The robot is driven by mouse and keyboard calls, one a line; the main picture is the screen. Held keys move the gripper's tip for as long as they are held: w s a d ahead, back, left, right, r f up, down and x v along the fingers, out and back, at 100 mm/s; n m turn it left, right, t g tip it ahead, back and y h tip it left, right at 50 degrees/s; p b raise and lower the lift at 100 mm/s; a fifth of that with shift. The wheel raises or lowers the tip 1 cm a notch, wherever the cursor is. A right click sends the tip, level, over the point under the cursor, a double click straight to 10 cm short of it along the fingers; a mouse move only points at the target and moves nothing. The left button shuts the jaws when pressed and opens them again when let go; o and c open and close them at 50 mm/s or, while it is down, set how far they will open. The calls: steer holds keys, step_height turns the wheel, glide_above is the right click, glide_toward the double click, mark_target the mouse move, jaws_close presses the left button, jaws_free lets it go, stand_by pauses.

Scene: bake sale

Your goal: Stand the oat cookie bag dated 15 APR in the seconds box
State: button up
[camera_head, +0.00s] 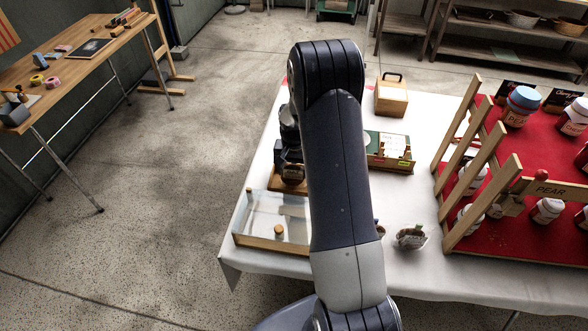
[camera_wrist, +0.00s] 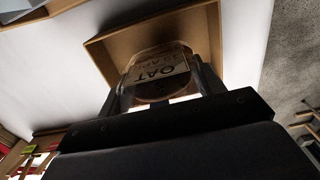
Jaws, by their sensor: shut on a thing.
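My gripper (camera_wrist: 160,82) is shut on an oat cookie bag (camera_wrist: 158,70) in the wrist view. The bag's label reads OAT upside down, with a smaller date line that I cannot read surely. The bag is at the open top of a shallow wooden box (camera_wrist: 103,57); I cannot tell whether it touches the bottom. In the head view, the gripper (camera_head: 290,160) is partly hidden by my arm. It is over a wooden box (camera_head: 277,184) on the white table. No seconds marking is legible on it.
A clear-sided case with a wooden base (camera_head: 262,243) stands just in front. A green-and-wood box (camera_head: 398,164) is right of my arm, and a handled wooden box (camera_head: 391,98) is behind. A small bag (camera_head: 411,238) stands at the right front. A red jar rack (camera_head: 530,160) fills the right.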

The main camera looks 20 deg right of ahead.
steer(key=shift+f, duration=0.2)
steer(key=o, duration=0.8)
steer(key=shift+r, duration=0.1)
steer(key=shift+r+p, duration=2.9)
steer(key=shift+r, duration=2.1)
steer(key=shift+f, duration=0.1)
step_height(320, 180, down, 10)
steer(key=b, duration=0.6)
steer(key=shift+r, duration=0.2)
